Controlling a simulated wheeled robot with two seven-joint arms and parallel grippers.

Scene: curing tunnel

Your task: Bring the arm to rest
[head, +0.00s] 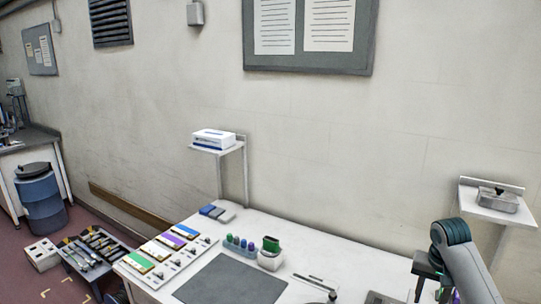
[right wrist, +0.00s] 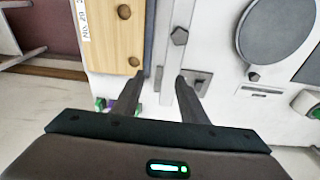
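My right arm (head: 462,262) comes in at the lower right of the head view, over the right end of the white worktable (head: 355,262). In the right wrist view the two dark fingers of my right gripper (right wrist: 158,82) stand apart, with nothing held between them. A pale strip with a hexagonal knob (right wrist: 180,36) shows beyond and between the fingertips. How high the fingers are above it I cannot tell. My left gripper is in neither view.
The worktable carries a dark grey mat (head: 230,279), colour-striped panels (head: 165,252) and green and blue bottles (head: 238,243). A wall shelf (head: 488,209) with a metal box (head: 499,200) is close behind my right arm. A wooden board (right wrist: 108,38) lies left of the fingers.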

